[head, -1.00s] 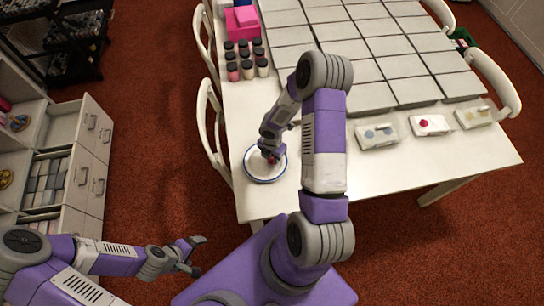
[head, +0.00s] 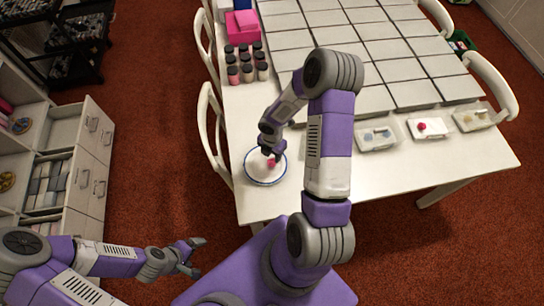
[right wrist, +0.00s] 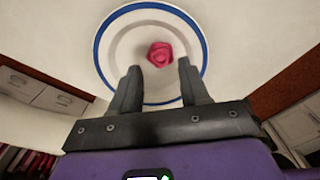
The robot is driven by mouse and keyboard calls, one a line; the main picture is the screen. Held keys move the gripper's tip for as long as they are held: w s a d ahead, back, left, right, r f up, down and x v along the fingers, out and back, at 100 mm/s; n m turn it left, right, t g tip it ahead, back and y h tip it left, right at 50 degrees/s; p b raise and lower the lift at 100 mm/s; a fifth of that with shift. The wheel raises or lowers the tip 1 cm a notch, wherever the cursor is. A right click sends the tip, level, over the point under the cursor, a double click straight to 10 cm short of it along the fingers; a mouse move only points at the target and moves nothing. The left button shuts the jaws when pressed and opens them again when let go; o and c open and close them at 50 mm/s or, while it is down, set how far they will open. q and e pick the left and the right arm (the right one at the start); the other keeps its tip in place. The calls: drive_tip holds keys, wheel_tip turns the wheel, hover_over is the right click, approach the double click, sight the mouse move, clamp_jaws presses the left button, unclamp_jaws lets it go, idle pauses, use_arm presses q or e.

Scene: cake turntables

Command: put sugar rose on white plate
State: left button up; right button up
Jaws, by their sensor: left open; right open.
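A white plate with a blue rim (head: 264,179) lies near the left front edge of the table; it also shows in the right wrist view (right wrist: 112,48). A pink-red sugar rose (right wrist: 170,56) rests on the plate, right of its middle in the wrist view; it also shows in the head view (head: 271,163). My right gripper (right wrist: 158,72) is open, its fingertips just short of the rose and apart from it. It also shows above the plate in the head view (head: 271,152). My left gripper (head: 194,257) is open and empty, low beside the table.
Several clear boxes stand along the table's right front; one (head: 428,128) holds another red rose. Several jars (head: 247,65) and a pink box (head: 242,24) stand at the back left. Grey square tiles (head: 405,55) cover the table's middle. White chairs (head: 212,130) stand close to its sides.

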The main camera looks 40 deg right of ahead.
sight(272, 161)
wheel_tip(272, 161, up, 8)
drive_tip(key=p, duration=0.2)
drive_tip(key=s+a+f+m+y, duration=0.1)
drive_tip(key=s+a+f+m, duration=0.1)
drive_tip(key=a+m, duration=0.4)
drive_tip(key=s+a+f+m+y, duration=0.2)
drive_tip(key=a+m, duration=0.3)
drive_tip(key=a, duration=0.3)
drive_tip(key=s+a+f+m+y, duration=0.1)
drive_tip(key=s+a+f+m, duration=0.1)
drive_tip(key=a+f+m, duration=0.2)
drive_tip(key=shift+s+a+f+m+y, duration=0.15)
drive_tip(key=shift+s+a+m+y, duration=0.05)
drive_tip(key=shift+a+m, duration=0.55)
drive_tip(key=shift+s+a+f+m+y, duration=0.2)
drive_tip(key=shift+a+m, duration=0.35)
drive_tip(key=shift+a, duration=0.3)
drive_tip(key=s+m, duration=0.1)
drive_tip(key=m, duration=0.1)
drive_tip(key=s+a+f+m, duration=0.1)
drive_tip(key=m, duration=0.1)
drive_tip(key=shift+s+a+f+m, duration=0.15)
drive_tip(key=shift+s+f+m, duration=0.05)
drive_tip(key=shift+m, duration=0.1)
drive_tip(key=shift+s+f+m+t+h, duration=0.3)
drive_tip(key=shift+s+m, duration=0.1)
drive_tip(key=shift+m, duration=0.4)
